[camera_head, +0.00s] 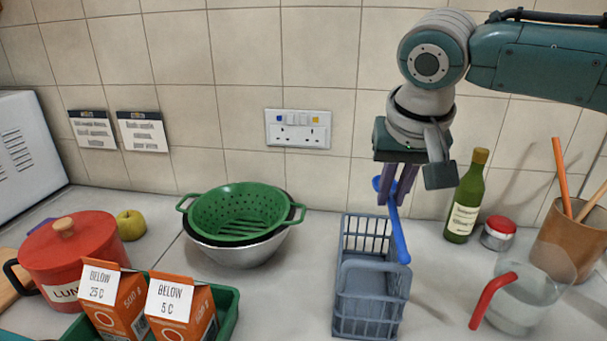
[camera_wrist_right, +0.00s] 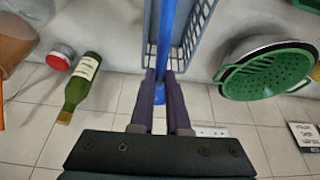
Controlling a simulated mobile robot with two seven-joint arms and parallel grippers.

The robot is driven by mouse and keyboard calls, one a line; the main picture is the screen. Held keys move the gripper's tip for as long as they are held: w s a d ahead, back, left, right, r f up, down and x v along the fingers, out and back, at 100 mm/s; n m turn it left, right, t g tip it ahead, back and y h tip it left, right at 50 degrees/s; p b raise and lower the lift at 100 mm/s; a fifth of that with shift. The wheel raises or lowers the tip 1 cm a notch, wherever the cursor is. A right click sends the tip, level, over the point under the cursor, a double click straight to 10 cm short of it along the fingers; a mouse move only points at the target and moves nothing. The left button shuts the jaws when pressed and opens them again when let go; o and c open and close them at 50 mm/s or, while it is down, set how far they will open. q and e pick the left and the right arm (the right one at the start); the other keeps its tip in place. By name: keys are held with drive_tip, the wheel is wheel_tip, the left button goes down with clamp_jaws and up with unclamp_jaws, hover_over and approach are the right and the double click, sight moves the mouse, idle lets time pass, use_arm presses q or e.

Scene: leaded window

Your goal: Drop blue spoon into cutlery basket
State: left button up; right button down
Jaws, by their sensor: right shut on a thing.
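The blue spoon (camera_head: 398,232) hangs nearly upright, slightly tilted, from my right gripper (camera_head: 394,196). The purple fingers are shut on it near its upper end. Its lower end is over the right side of the grey-blue cutlery basket (camera_head: 370,300), at about rim height; I cannot tell whether it is inside the rim. In the right wrist view the spoon (camera_wrist_right: 166,50) runs between the fingers (camera_wrist_right: 163,85) and across the basket (camera_wrist_right: 205,20). The basket stands on the counter and looks empty. My left gripper is not in view.
A green colander (camera_head: 237,212) sits in bowls left of the basket. A green bottle (camera_head: 465,200), red-lidded jar (camera_head: 497,233), glass jug with red handle (camera_head: 520,300) and brown utensil pot (camera_head: 562,240) stand right. Orange cartons (camera_head: 180,308) and a red pot (camera_head: 70,250) are left.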

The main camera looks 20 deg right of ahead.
sight(396, 216)
drive_tip(key=c, duration=0.8)
unclamp_jaws()
drive_tip(key=v, duration=1)
drive_tip(key=shift+s, duration=0.1)
